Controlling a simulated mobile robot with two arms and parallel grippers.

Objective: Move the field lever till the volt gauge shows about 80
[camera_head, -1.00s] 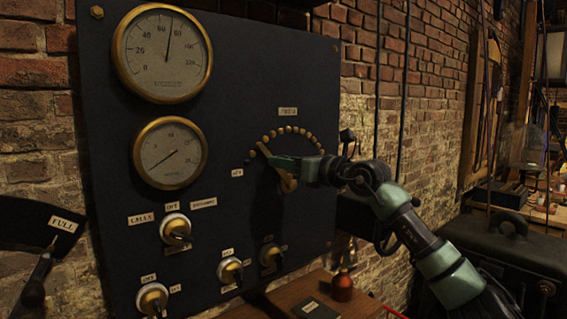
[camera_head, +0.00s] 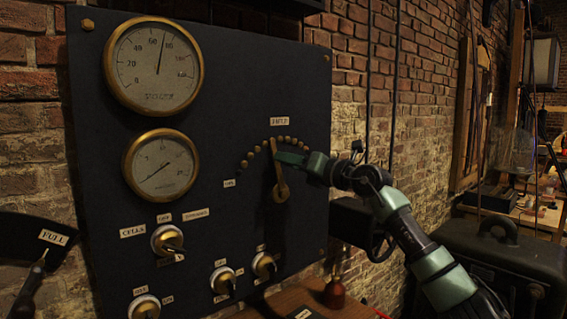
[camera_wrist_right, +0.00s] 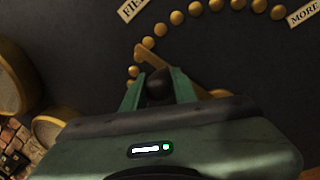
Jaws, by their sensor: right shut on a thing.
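The field lever (camera_head: 281,179) is a brass arm on a dark panel, standing nearly upright, its top tilted slightly left under an arc of brass studs. My right gripper (camera_head: 279,155) is at its upper part, coming in from the right. In the right wrist view the green fingers are shut on the lever's dark knob (camera_wrist_right: 157,86), with the brass lever (camera_wrist_right: 150,59) behind it. The volt gauge (camera_head: 136,84) is the upper brass-rimmed dial; its needle points between 60 and 80, about 70. My left gripper is not in view.
A second, smaller gauge (camera_head: 146,185) sits below the volt gauge. Several brass rotary switches (camera_head: 165,240) are on the lower panel. A lever marked FULL (camera_head: 29,287) is at far left. A dark box (camera_head: 500,262) stands at the right. A wooden shelf is below the panel.

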